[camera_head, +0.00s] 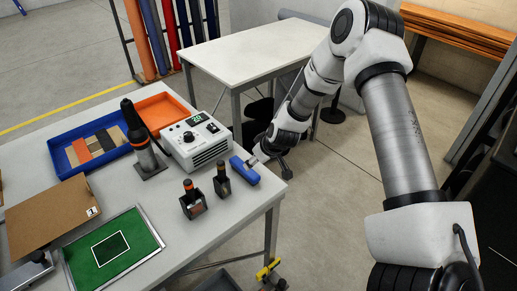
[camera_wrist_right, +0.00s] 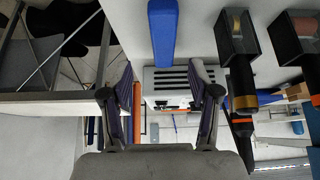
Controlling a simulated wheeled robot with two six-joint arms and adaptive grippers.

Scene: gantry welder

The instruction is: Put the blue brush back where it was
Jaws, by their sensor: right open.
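The blue brush (camera_head: 245,171) lies on the grey-white table near its right edge, in front of the white control box. It also shows in the right wrist view (camera_wrist_right: 162,36), at the top middle. My right gripper (camera_head: 268,163) is at the table's right edge, beside the brush. In the wrist view my right gripper (camera_wrist_right: 162,78) has its two fingers spread, with the near end of the brush lined up between and just beyond the fingertips. Nothing is held between them. My left gripper is not in view.
The control box (camera_head: 196,141) stands behind the brush. Two small dark holders (camera_head: 193,200) (camera_head: 222,181) stand to its left. A blue tray (camera_head: 66,150), an orange tray (camera_head: 163,108) and a green board (camera_head: 135,231) are farther left. A second table (camera_head: 255,52) stands behind.

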